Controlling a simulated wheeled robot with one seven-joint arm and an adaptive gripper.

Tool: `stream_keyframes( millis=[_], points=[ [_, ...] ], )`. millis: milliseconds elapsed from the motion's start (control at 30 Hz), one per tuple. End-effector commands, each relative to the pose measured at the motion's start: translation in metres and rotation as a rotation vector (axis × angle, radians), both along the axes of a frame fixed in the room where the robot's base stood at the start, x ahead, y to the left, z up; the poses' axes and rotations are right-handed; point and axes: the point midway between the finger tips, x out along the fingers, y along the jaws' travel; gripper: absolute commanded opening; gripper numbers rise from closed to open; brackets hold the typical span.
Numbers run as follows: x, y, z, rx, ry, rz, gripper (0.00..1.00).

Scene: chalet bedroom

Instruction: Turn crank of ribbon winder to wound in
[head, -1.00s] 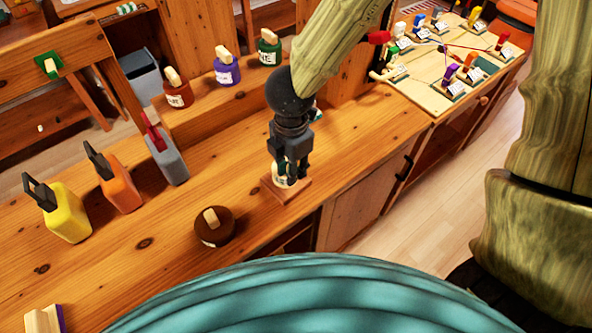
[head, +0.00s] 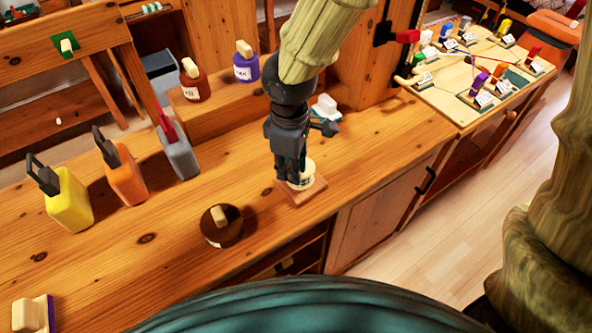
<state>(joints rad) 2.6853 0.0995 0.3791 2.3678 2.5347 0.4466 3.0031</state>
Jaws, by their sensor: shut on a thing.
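The ribbon winder appears to be the small cream drum (head: 306,178) with a label, on a square reddish wooden base (head: 300,195) near the bench's front edge. My gripper (head: 288,180) points down at the drum's left side and is shut on a part there, apparently the crank. The fingers and wrist hide the crank, so its angle cannot be told. The base sits flat on the bench.
Grey (head: 178,152), orange (head: 122,175) and yellow (head: 65,198) bottles stand farther left. A white-topped item (head: 326,106) is behind my gripper. A board with several labelled pieces (head: 480,75) is at the right.

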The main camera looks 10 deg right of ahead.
Motion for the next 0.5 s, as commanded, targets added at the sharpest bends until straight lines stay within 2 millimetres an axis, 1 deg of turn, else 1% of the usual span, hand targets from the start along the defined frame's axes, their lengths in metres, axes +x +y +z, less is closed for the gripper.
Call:
stream_keyframes(
  millis=[200,500],
  points=[
    [0.0052,0.0038,-0.0008,-0.001,-0.003,-0.143,0.0],
    [0.0079,0.0065,-0.0001,0.0,-0.001,-0.249,0.0]
  ],
)
